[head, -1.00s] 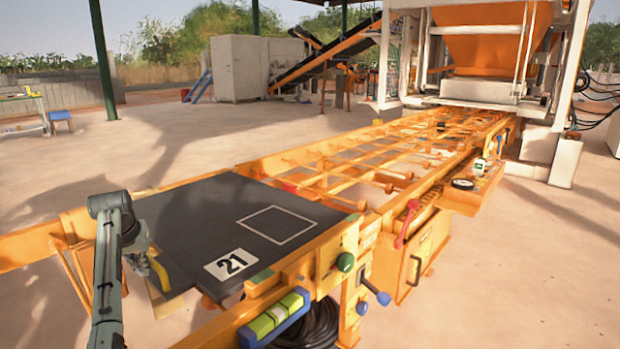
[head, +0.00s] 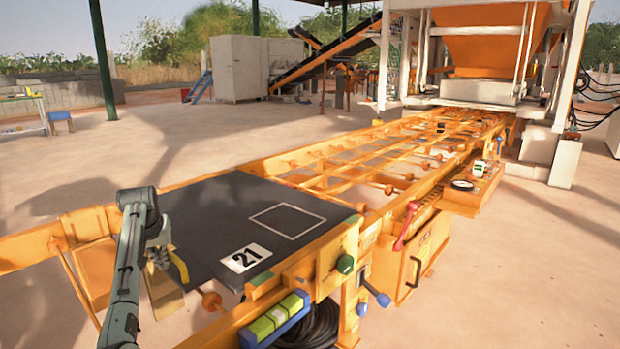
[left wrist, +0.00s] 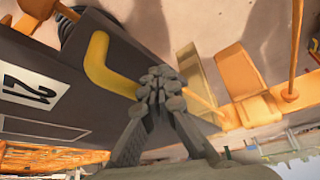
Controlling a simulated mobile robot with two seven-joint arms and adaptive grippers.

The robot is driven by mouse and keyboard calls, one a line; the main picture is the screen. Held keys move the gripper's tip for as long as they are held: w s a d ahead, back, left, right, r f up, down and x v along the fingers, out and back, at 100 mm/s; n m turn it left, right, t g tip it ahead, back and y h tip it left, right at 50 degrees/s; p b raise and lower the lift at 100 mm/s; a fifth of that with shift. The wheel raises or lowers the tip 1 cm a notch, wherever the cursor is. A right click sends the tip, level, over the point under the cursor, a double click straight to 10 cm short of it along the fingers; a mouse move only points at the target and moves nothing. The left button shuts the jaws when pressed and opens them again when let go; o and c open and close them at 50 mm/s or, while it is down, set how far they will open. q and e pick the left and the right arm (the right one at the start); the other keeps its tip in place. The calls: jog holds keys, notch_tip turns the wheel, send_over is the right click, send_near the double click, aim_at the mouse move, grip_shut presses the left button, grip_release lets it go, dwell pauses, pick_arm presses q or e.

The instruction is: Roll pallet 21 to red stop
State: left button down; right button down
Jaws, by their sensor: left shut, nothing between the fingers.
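Pallet 21 (head: 215,215) is a dark flat board on the orange roller frame, with a white "21" label (head: 245,258) and a white square outline. A yellow bent handle (head: 179,265) is at its near left edge; it also shows in the left wrist view (left wrist: 97,62). My left gripper (head: 163,258) is shut and empty, right beside this handle at the pallet's near edge. In the left wrist view its closed fingertips (left wrist: 163,88) meet or nearly meet the handle's end. No red stop shows clearly; the pallet's far edge may hide it. My right gripper is out of view.
The orange roller track (head: 400,150) runs on to the press (head: 490,50) at the back. A red-handled lever (head: 404,228), a blue-knobbed lever (head: 374,292) and a green knob (head: 345,264) sit along the right side. A green and blue block (head: 275,320) is on the near rail.

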pick_arm(q)
jog(key=shift+w+d, duration=0.2)
notch_tip(320, 180, up, 10)
jog(key=s+a+p, duration=0.1)
jog(key=p, duration=0.1)
jog(key=shift+s+a, duration=0.25)
jog(key=shift+s, duration=0.05)
dwell(0.6)
jog(key=shift+f, duration=0.1)
